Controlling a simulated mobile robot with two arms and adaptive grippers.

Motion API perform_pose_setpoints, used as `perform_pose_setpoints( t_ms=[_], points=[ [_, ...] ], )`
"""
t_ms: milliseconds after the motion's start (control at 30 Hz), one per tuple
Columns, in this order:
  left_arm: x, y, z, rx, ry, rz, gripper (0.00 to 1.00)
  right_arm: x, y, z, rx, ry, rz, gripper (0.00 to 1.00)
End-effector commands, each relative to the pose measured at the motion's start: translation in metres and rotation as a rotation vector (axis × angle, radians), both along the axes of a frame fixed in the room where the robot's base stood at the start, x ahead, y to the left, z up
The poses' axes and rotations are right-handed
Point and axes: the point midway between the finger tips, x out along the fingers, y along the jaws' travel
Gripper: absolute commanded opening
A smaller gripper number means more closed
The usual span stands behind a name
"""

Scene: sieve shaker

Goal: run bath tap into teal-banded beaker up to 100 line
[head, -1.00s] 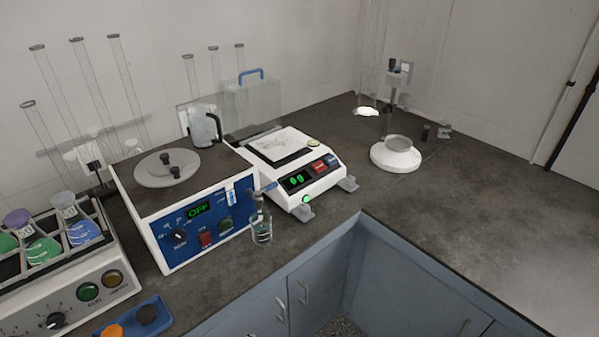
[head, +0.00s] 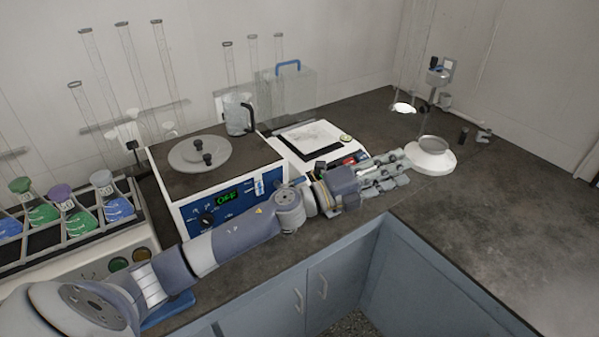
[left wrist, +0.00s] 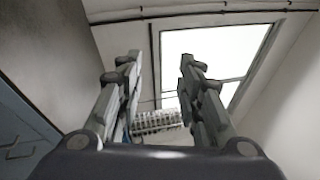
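The water bath (head: 230,197) is the white box with a blue front panel and a green display reading OFF. The blue tap lever (head: 297,181) barely shows at its right front corner, above my left arm. The small clear beaker seen under the tap earlier is hidden behind my left arm now, so its band and level cannot be read. My left gripper (head: 393,170) is stretched to the right, past the tap, in front of the balance. In the left wrist view its fingers (left wrist: 163,85) are apart with nothing between them. My right gripper is not in view.
The balance (head: 312,140) stands right of the bath. A clear jug (head: 237,115) with a black handle stands behind the bath lid. A rack of flasks (head: 70,225) is at left. A white round-based device (head: 431,157) stands at right. The right counter is clear.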

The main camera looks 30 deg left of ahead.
Motion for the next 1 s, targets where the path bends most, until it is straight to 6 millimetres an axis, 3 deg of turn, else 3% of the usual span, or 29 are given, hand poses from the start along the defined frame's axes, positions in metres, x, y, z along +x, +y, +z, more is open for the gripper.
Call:
perform_pose_setpoints(
  t_ms=[33,133,267,367,500,600,700,833,1000],
  points=[
    [0.002,-0.002,0.008,0.119,-0.06,-0.063,0.34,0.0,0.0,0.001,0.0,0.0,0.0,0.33],
    [-0.001,-0.001,0.008,0.356,-0.139,-0.193,0.34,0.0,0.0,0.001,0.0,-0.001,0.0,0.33],
    [-0.003,0.027,-0.004,0.672,-0.177,-0.333,0.34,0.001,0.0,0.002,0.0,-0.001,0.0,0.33],
    [-0.005,0.07,-0.014,0.911,-0.151,-0.42,0.34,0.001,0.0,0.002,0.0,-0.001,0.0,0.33],
    [-0.014,0.153,-0.02,1.207,-0.035,-0.503,0.34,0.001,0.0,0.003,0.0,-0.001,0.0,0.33],
    [-0.026,0.21,-0.017,1.353,0.073,-0.537,0.34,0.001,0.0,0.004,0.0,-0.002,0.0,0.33],
    [-0.039,0.252,-0.011,1.441,0.166,-0.559,0.34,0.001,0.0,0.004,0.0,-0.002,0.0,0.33],
    [-0.05,0.279,-0.008,1.492,0.237,-0.572,0.34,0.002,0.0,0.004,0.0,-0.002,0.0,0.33],
    [-0.049,0.279,-0.018,1.499,0.252,-0.58,0.34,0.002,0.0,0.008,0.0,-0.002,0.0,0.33]
  ],
)
